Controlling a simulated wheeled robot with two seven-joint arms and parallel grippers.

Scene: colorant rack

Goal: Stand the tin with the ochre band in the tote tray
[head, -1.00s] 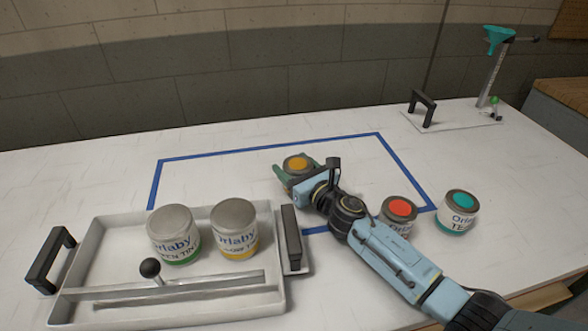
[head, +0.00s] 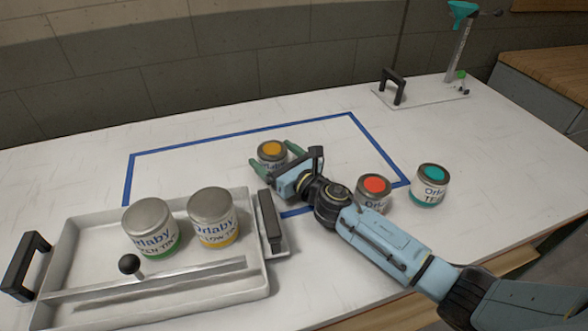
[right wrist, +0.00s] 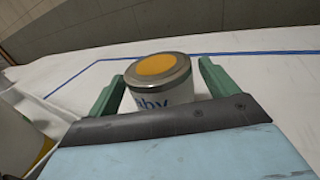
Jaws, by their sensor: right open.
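The tin with the ochre lid disc (head: 272,150) stands upright on the white table, inside the blue tape outline. In the right wrist view the tin (right wrist: 158,82) shows its ochre disc and part of a blue label; its lower part is hidden. My right gripper (head: 272,157) is open, with one green finger to each side of the tin and visible gaps between. The tote tray (head: 257,215) is at the front left. It holds a green-banded tin (head: 150,230) and a yellow-banded tin (head: 213,217), both upright. My left gripper is not in view.
A red-topped tin (head: 374,190) stands close beside my right forearm, and a teal-topped tin (head: 431,185) is further right. The tray has a black knob (head: 129,264) on a bar and black end handles. A stand (head: 459,45) is at the back right.

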